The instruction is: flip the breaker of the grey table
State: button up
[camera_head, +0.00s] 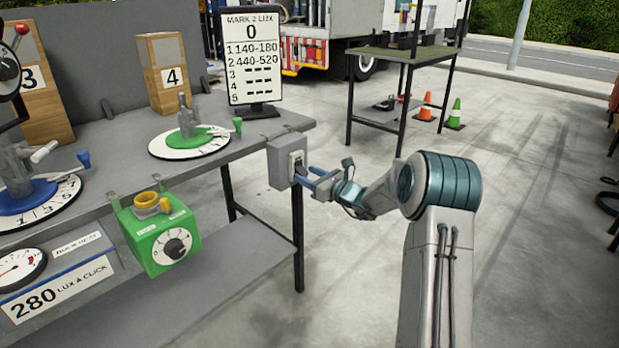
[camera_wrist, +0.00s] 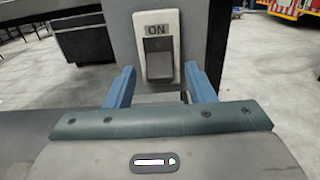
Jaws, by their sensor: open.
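The grey table (camera_head: 235,170) stands at the left in the head view. A grey breaker box (camera_head: 280,160) is fixed at its right end. The box's light switch plate (camera_head: 296,160) faces my gripper. In the wrist view, the plate reads "ON" above a dark grey rocker switch (camera_wrist: 158,58). My gripper (camera_head: 303,175) is open, just right of and in front of the box. In the wrist view its two blue fingers (camera_wrist: 157,85) stand apart, one to each side of the switch's lower part. I cannot tell whether a finger touches the plate.
A green box with a dial (camera_head: 172,245) hangs at the table's front edge. A sign screen (camera_head: 252,60), a white-green dial (camera_head: 190,140) and a wooden block marked 4 (camera_head: 168,75) are on the table.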

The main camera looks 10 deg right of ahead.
aim_at(300, 167)
jog(key=c, duration=1)
jog(key=r+g+h+p, duration=0.1)
jog(key=r+p, duration=0.1)
jog(key=p, duration=0.4)
jog(key=shift+g+p, duration=0.3)
jog(key=shift+g, duration=0.1)
jog(key=r+g+h+p, duration=0.1)
jog(key=p, duration=0.4)
jog(key=g+h+p, duration=0.1)
jog(key=g+p, duration=0.1)
jog(key=p, duration=0.4)
jog(key=shift+w+r+h, duration=0.1)
jog(key=shift+r+h, duration=0.2)
jog(key=shift+r, duration=0.05)
jog(key=g+h+p, duration=0.1)
jog(key=p, duration=0.5)
jog(key=r+g+p, duration=0.1)
jog(key=p, duration=0.6)
jog(key=shift+w+a+r+g+h, duration=0.2)
jog(key=shift+w+g+h, duration=0.1)
jog(key=shift+h, duration=0.1)
jog(key=p, duration=0.4)
jog(key=shift+w+a+r+g+h, duration=0.1)
jog(key=shift+g+h, duration=0.2)
jog(key=shift+g, duration=0.1)
jog(key=shift+w+g+h+p, duration=0.15)
jog(key=shift+g+h+p, duration=0.3)
jog(key=shift+p, duration=1.5)
